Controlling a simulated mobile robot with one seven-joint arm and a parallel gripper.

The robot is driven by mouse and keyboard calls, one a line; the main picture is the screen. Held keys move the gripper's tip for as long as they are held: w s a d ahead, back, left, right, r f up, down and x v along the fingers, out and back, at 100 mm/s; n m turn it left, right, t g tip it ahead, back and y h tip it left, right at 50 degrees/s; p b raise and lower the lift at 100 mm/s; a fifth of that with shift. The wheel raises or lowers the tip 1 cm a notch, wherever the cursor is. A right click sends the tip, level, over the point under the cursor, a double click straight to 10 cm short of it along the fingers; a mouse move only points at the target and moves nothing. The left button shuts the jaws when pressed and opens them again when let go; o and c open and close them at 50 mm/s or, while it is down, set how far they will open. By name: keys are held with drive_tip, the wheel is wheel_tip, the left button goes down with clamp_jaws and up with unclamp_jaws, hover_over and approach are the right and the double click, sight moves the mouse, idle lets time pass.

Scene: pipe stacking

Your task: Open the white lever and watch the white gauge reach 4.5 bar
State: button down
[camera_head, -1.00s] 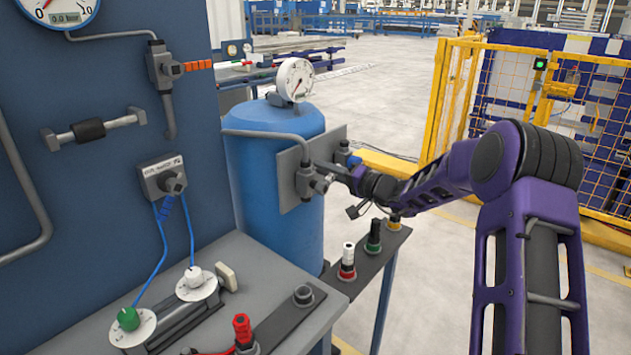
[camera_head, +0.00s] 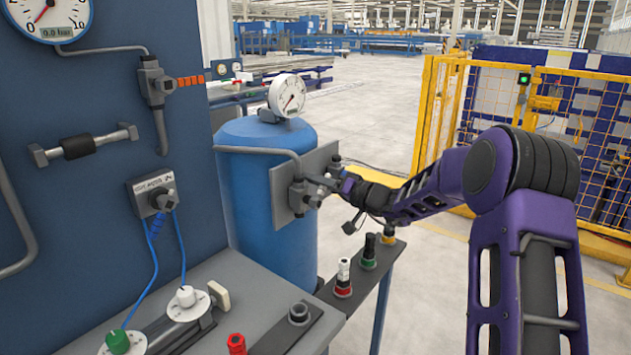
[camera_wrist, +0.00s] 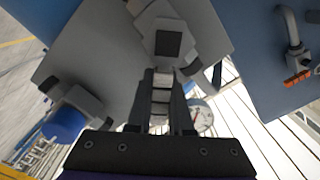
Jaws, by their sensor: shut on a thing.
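My gripper (camera_head: 335,183) is at a valve (camera_head: 303,192) on a grey plate (camera_head: 325,160) in front of the blue tank. In the wrist view, my gripper (camera_wrist: 162,85) is shut on a pale lever (camera_wrist: 161,97) that runs from the valve body (camera_wrist: 168,42). The fingers hide part of it. A white round gauge (camera_head: 287,94) stands on the tank; its reading is too small to tell. It also shows, partly hidden, in the wrist view (camera_wrist: 200,113). Another white gauge (camera_head: 47,12) on the blue panel has a display that seems to read 0.0 bar.
The blue tank (camera_head: 250,230) stands beside the blue panel (camera_head: 100,180). A second fitting with a blue part (camera_wrist: 65,122) sits on the same plate. A narrow shelf (camera_head: 352,280) with several coloured connectors lies below my arm. A yellow fence (camera_head: 440,110) stands at the right.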

drive_tip(key=c, duration=0.8)
unclamp_jaws()
drive_tip(key=shift+d, duration=0.1)
drive_tip(key=v, duration=1.7)
drive_tip(key=shift+s+d, duration=0.1)
drive_tip(key=shift+s, duration=0.05)
